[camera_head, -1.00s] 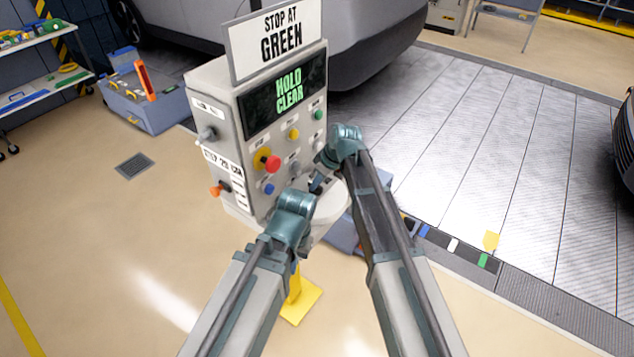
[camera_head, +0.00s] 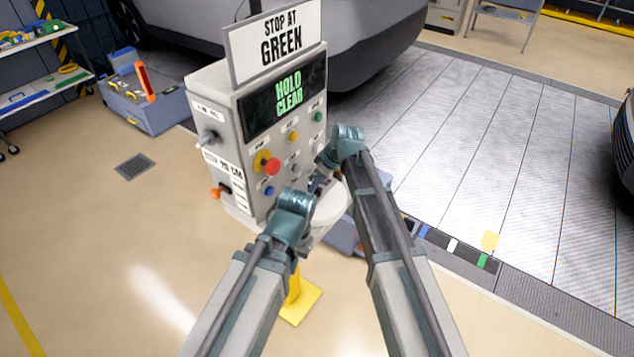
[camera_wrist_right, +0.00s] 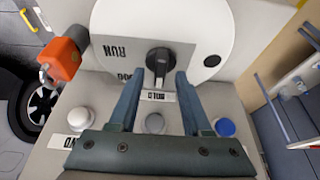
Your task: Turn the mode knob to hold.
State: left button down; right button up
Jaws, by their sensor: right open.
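The mode knob (camera_wrist_right: 158,64) is black with a bar-shaped grip, set before a large white round face. In the right wrist view its bar runs roughly up and down, its lower end near the HOLD label (camera_wrist_right: 158,96). A RUN label (camera_wrist_right: 122,50) lies to its left. My right gripper (camera_wrist_right: 156,78) is open, with one finger on each side of the knob; I cannot tell whether they touch it. In the head view my right gripper (camera_head: 318,183) is at the console's lower right, partly hidden. My left arm's wrist (camera_head: 293,205) hides its gripper.
The grey console (camera_head: 222,120) carries a STOP AT GREEN sign (camera_head: 277,43) and a screen (camera_head: 285,97) reading HOLD CLEAR. A red button (camera_head: 272,166) and several other buttons are close to my arms. An orange-tipped lever (camera_head: 217,191) sticks out on the left.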

jog(key=p+v, duration=1.1)
jog(key=v, duration=0.2)
jog(key=s+f+m+g+h+b, duration=0.1)
jog(key=s+f+b, duration=0.3)
jog(key=s, duration=0.4)
jog(key=s+f+m+g+h+b, duration=0.1)
jog(key=s+f+m+h+b, duration=0.1)
jog(key=s+f, duration=0.3)
jog(key=s+d+f+m+g+h+b, duration=0.1)
jog(key=s+f+m+b, duration=0.3)
jog(key=s, duration=0.7)
jog(key=shift+f+h+b, duration=0.25)
jog(key=shift+h+b, duration=0.35)
jog(key=shift+b, duration=0.2)
